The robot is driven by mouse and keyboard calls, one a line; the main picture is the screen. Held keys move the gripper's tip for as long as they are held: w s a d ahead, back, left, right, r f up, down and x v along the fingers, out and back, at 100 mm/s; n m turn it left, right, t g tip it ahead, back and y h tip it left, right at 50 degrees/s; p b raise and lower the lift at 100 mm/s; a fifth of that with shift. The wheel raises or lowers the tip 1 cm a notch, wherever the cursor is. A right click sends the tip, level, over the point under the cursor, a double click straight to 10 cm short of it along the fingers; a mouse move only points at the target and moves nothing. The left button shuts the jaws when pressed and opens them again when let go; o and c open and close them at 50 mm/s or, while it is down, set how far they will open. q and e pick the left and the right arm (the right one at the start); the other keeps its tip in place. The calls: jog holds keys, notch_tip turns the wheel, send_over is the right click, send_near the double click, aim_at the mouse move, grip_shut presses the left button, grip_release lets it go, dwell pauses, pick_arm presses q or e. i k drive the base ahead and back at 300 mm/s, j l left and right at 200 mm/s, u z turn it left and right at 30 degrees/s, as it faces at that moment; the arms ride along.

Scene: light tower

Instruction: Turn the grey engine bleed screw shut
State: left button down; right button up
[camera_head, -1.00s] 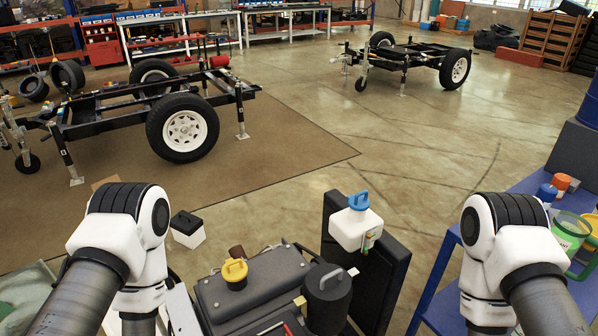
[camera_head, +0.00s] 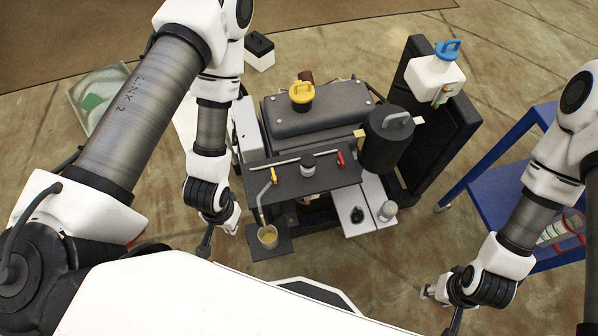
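The engine unit (camera_head: 320,112) stands in the middle of the head view, with a dark flat panel (camera_head: 310,182) on its near side. A small grey round fitting (camera_head: 307,165) sits on this panel, between a yellow lever and a red lever; I cannot tell for sure that it is the bleed screw. My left gripper (camera_head: 218,232) points down beside the panel's left edge, apart from the fitting. My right gripper (camera_head: 445,302) is low at the right, over open floor, well away from the engine. The fingers of both are small and partly hidden, and I see nothing held.
A cup of yellowish liquid (camera_head: 267,236) stands under a bent pipe near my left gripper. A dark canister (camera_head: 388,140) and a tall black radiator (camera_head: 447,120) with a white bottle (camera_head: 434,76) stand at the right. A blue cart (camera_head: 500,190) is beyond.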

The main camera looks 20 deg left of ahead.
aim_at(274, 178)
jog(key=u, duration=0.85)
